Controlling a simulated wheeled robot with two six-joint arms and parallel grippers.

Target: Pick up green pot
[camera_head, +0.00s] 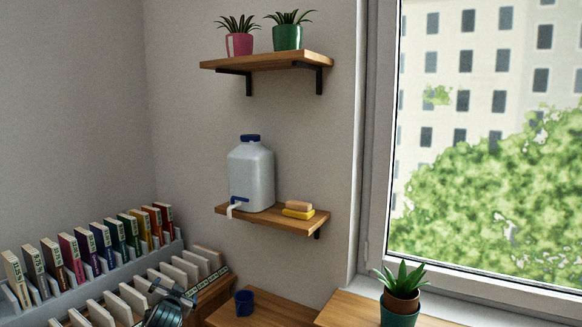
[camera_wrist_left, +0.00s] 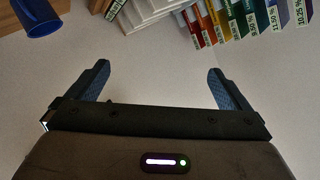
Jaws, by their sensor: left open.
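A green pot (camera_head: 287,38) with a spiky plant stands upright on the upper wooden shelf, right of a pink pot (camera_head: 240,44). A second, darker teal-green pot (camera_head: 398,313) stands at the lower right, with a terracotta pot (camera_head: 402,301) and plant in its top. My left gripper (camera_head: 178,297) is low at the bottom left, by the book rack and far below the upper shelf. The left wrist view shows its jaws (camera_wrist_left: 158,72) open and empty. My right gripper is in neither view.
The upper shelf (camera_head: 265,62) has black brackets. Below it, another shelf (camera_head: 272,222) holds a water canister (camera_head: 251,177) and sponges (camera_head: 298,210). A blue cup (camera_head: 244,303) stands on a wooden surface. Book racks (camera_head: 112,275) fill the left. A window (camera_head: 490,150) is at right.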

